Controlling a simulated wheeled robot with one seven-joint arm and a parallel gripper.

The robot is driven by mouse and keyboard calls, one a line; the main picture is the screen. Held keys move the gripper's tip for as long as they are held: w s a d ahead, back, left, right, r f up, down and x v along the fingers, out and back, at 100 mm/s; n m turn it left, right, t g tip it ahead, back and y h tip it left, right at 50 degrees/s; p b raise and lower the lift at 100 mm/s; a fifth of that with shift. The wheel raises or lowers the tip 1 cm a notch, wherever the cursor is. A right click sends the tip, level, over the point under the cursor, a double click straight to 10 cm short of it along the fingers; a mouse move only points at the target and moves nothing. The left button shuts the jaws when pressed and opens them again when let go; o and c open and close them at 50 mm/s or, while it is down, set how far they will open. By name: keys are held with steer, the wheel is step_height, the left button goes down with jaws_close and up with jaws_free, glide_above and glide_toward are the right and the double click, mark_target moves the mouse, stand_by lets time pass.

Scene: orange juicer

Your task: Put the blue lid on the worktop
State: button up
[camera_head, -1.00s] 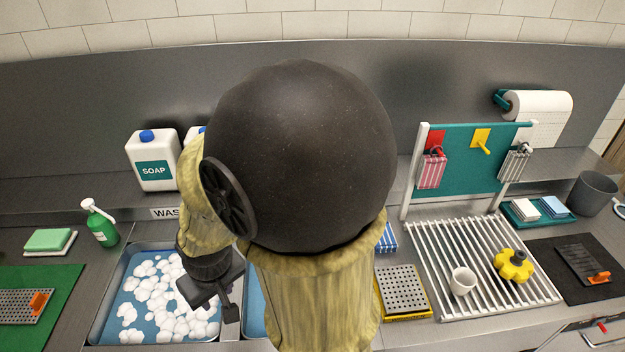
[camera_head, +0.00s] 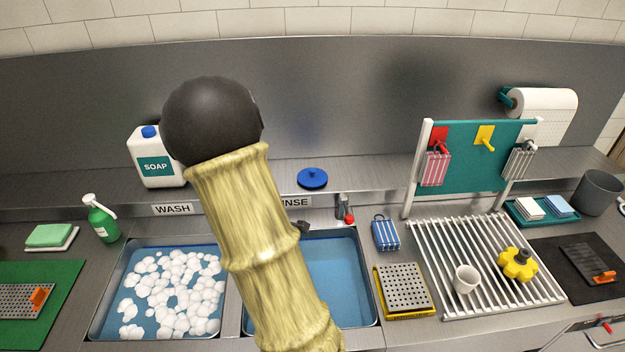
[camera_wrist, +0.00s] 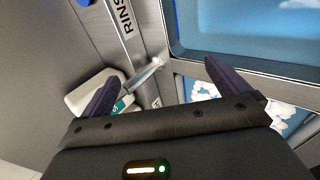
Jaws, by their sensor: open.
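The blue lid (camera_head: 312,178) is a round disc with a small knob on top. It lies on the raised steel ledge behind the sinks, just above the RINSE label. A blue sliver at the top edge of the wrist view (camera_wrist: 83,3) is probably the same lid. My gripper (camera_wrist: 162,85) is open, with its two dark fingers spread and nothing between them. In the head view my arm hides nearly all of the gripper; only a small dark part shows beside the arm, below the lid. The steel worktop (camera_head: 65,215) shows around the sinks.
The wash basin (camera_head: 100,318) holds white foam; the rinse basin (camera_head: 345,275) holds blue water, partly behind my arm. A soap jug (camera_head: 157,160) stands on the ledge. A white drying rack (camera_head: 450,305) with a white cup (camera_head: 466,279) and yellow part (camera_head: 517,263) stands right.

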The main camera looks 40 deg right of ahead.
steer(key=d+f+n+t+h, duration=0.25)
steer(key=d+n, duration=0.55)
steer(key=d, duration=0.4)
steer(key=n+t+h+b, duration=0.1)
steer(key=n+t+h, duration=0.1)
steer(key=n, duration=0.8)
glide_toward(313, 174)
steer(key=v, duration=0.6)
steer(key=shift+w+r, duration=0.15)
steer(key=shift+w, duration=0.1)
steer(key=p+x, duration=0.4)
steer(key=x, duration=0.7)
steer(key=shift+w+d+f, duration=0.15)
steer(key=shift+d+f, duration=0.05)
steer(key=shift+d, duration=0.2)
steer(key=shift+w+f, duration=0.1)
steer(key=shift+f, duration=0.05)
steer(key=shift+f+p+x, duration=0.2)
steer(key=shift+p+x, duration=1.3)
steer(key=shift+x, duration=1.1)
steer(key=shift+c, duration=0.4)
